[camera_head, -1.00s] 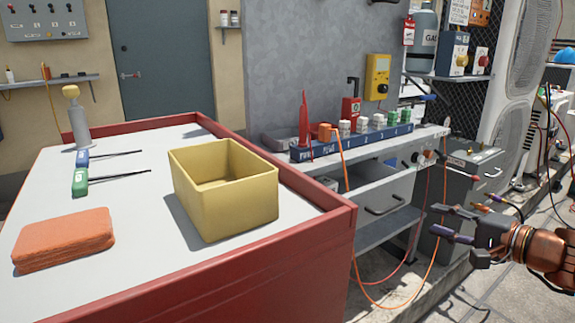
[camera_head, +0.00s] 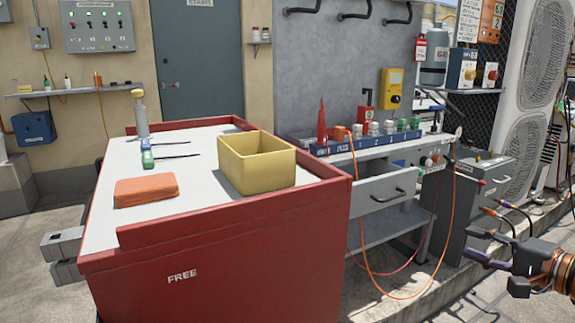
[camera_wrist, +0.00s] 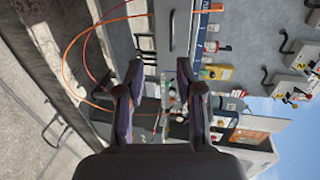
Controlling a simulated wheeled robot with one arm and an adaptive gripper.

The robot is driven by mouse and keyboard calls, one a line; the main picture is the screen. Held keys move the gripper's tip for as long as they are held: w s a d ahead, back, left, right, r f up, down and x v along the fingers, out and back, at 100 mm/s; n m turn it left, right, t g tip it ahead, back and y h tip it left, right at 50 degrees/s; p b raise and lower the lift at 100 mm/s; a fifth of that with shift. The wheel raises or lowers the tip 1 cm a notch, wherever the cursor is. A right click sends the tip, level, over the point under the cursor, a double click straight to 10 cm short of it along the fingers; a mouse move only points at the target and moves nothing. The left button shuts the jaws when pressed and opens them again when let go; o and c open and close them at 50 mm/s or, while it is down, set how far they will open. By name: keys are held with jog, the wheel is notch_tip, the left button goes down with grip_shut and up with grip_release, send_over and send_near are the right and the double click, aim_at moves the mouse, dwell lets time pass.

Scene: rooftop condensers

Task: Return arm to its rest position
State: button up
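My gripper (camera_head: 500,240) is at the right edge of the head view, in front of the grey cabinet and well clear of the red cart. Its two fingers are spread apart. In the wrist view my gripper (camera_wrist: 158,100) also shows open, with nothing between the fingers. The wrist picture is turned sideways and looks toward the bench and wall.
A red cart (camera_head: 230,245) bears a yellow bin (camera_head: 265,168), an orange sponge (camera_head: 146,190) and two screwdrivers. A grey bench (camera_head: 385,185) has an open drawer. An orange cable (camera_head: 362,262) hangs near a grey cabinet (camera_head: 450,215). Condensers (camera_head: 525,140) stand at right. Paving left is clear.

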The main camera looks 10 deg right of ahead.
jog(key=s+a+r+n+g+y+p, duration=0.1)
jog(key=s+a+r+n+g+p, duration=0.2)
jog(key=a+p, duration=0.45)
jog(key=s+a+r+n+g+p, duration=0.2)
jog(key=a+r+g+p, duration=0.15)
jog(key=a+p, duration=0.45)
jog(key=s+a+r+n+g+y+p, duration=0.1)
jog(key=s+a+r+n+g+p, duration=0.15)
jog(key=a+g+p, duration=0.55)
jog(key=s+r+n+g+h+p, duration=0.1)
jog(key=s+r+n+h+p, duration=0.5)
jog(key=s+r+p, duration=0.9)
jog(key=h+p, duration=0.1)
jog(key=p, duration=0.2)
jog(key=shift+d+g+h, duration=0.25)
jog(key=shift+g+h, duration=0.1)
jog(key=shift+h, duration=0.05)
